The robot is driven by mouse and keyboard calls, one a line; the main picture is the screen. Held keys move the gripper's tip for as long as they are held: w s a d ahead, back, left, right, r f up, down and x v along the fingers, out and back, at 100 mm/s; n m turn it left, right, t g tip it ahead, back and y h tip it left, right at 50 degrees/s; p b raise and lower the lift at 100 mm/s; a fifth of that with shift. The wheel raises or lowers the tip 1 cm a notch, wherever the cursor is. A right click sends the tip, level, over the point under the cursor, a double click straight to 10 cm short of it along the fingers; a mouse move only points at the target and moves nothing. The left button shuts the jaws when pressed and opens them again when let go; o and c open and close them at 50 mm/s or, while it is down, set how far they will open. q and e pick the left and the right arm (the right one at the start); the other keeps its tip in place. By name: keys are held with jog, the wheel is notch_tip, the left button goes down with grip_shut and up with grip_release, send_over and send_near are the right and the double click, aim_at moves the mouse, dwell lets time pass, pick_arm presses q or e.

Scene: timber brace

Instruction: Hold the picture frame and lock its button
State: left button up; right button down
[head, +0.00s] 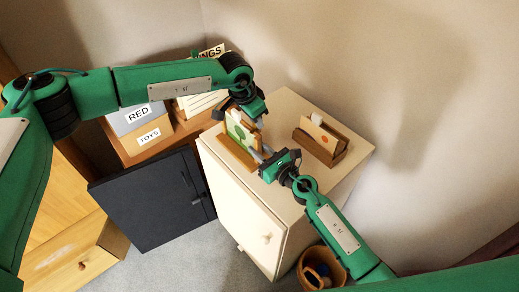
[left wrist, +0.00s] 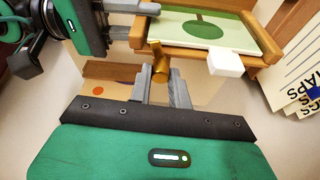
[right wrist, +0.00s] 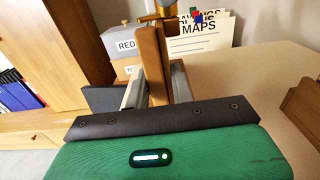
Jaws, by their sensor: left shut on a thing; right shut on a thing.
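The picture frame (head: 236,150), wooden with a green picture, stands on the pale cabinet top near its left edge in the head view. It shows at the top of the left wrist view (left wrist: 188,47). A brass button (left wrist: 161,66) sticks out from its edge, and a white block (left wrist: 225,63) sits beside it. My left gripper (head: 257,122) is shut on the brass button, with its fingertips (left wrist: 161,82) around it. My right gripper (head: 262,160) is shut on the frame's wooden side (right wrist: 152,62), seen edge-on between its fingers in the right wrist view.
A wooden holder with cards (head: 322,140) stands on the right of the cabinet top (head: 290,105). Boxes labelled RED (head: 138,114) and TOYS, and folders, stand behind on the left. A dark panel (head: 150,200) is left of the cabinet. A basket (head: 338,268) is on the floor.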

pick_arm(q)
jog(key=o, duration=0.7)
jog(key=shift+r, duration=3.05)
jog(key=n, duration=0.1)
jog(key=r+n, duration=0.1)
jog(key=n, duration=0.1)
jog(key=shift+s+d+t+y, duration=0.2)
jog(key=shift+t+y, duration=0.1)
jog(key=shift+y, duration=0.1)
jog(key=n, duration=0.1)
jog(key=r+n, duration=0.1)
jog(key=n, duration=0.2)
jog(key=shift+w+a+r+t+y, duration=0.15)
jog(key=shift+r+t+y, duration=0.15)
jog(key=shift+r+y, duration=0.1)
jog(key=shift+f, duration=4.45)
